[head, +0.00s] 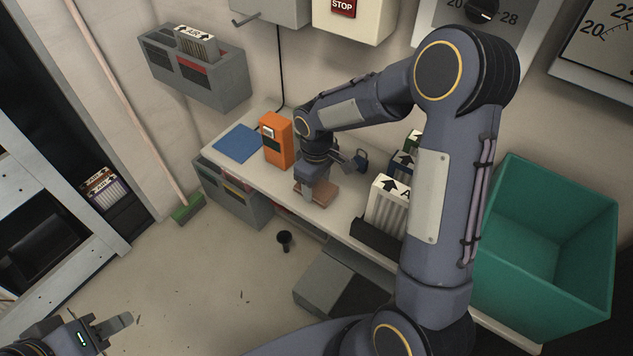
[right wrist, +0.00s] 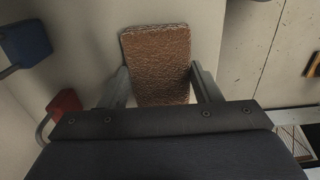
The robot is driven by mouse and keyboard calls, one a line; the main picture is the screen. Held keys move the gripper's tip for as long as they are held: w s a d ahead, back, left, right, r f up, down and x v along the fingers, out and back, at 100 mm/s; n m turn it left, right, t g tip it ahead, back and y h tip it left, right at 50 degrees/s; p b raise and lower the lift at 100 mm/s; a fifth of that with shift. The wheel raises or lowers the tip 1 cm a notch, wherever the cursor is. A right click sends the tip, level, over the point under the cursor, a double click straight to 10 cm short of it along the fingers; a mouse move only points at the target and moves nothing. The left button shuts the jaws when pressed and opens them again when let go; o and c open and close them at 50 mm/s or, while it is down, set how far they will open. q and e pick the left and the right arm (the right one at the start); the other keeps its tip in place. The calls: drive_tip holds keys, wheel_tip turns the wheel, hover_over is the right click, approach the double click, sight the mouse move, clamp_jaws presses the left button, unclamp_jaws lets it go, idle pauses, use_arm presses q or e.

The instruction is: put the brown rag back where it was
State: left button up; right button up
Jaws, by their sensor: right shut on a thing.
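The brown rag (right wrist: 157,62) is a flat, rough-textured rectangle between the two fingers of my right gripper (right wrist: 162,90) in the right wrist view. In the head view the rag (head: 325,194) shows just under my right gripper (head: 312,188), at the shelf surface (head: 345,214). I cannot tell whether it touches the shelf. My right gripper is shut on the rag. My left gripper (head: 115,326) is at the lower left of the head view, over the floor and away from the shelf. Its fingers are seen from the side, so its opening is unclear.
An orange device (head: 277,142) and a blue mat (head: 237,143) are left of my right gripper. A blue padlock (head: 361,160) is close on its right. A white filter (head: 386,203) and a large green bin (head: 545,240) stand further right. A black cup (head: 285,240) is on the floor.

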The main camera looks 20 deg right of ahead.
sight(316, 186)
drive_tip(key=o, duration=0.9)
wheel_tip(316, 186, up, 12)
drive_tip(key=shift+r+p, duration=0.15)
drive_tip(key=shift+p, duration=0.3)
